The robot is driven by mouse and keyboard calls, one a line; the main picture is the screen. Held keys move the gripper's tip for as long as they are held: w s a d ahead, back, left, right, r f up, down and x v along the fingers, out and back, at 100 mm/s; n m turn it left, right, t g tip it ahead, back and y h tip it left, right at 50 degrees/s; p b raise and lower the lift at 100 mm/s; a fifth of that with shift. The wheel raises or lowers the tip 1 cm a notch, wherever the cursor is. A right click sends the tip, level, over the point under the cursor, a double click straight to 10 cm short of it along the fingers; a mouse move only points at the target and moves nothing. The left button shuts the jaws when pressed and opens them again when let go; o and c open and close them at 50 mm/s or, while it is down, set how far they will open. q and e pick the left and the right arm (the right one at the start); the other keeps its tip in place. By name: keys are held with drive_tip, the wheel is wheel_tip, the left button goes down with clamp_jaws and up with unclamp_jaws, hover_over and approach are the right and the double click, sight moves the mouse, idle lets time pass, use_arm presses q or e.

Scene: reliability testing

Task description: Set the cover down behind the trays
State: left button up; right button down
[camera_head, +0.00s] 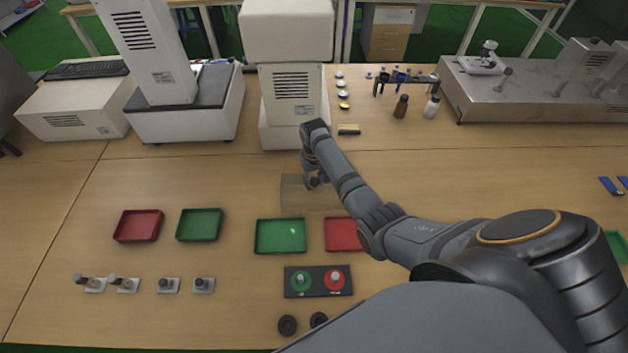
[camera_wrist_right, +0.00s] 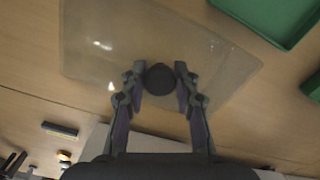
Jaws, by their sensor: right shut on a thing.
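The cover (camera_head: 292,198) is a clear, see-through plate with a dark round knob (camera_wrist_right: 160,79) at its middle. It lies flat just behind the right-hand green tray (camera_head: 280,250) and the right-hand red tray (camera_head: 336,246). My right gripper (camera_head: 315,184) is over the cover, and in the wrist view its fingers (camera_wrist_right: 160,76) are closed on the knob from both sides. I cannot tell whether the cover touches the table. Another red tray (camera_head: 138,226) and green tray (camera_head: 199,226) stand further left. My left gripper is not in view.
A tall white machine (camera_head: 292,95) stands behind the cover. A yellow-and-black block (camera_head: 348,129) and bottles (camera_head: 401,106) are at the back right. A button box (camera_head: 318,281) stands in front of the trays. The table left of the cover is clear.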

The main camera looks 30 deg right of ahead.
drive_tip(key=shift+f, duration=0.5)
drive_tip(key=c, duration=0.9)
unclamp_jaws()
drive_tip(key=shift+c, duration=0.2)
drive_tip(key=shift+r, duration=0.1)
wheel_tip(320, 180, up, 12)
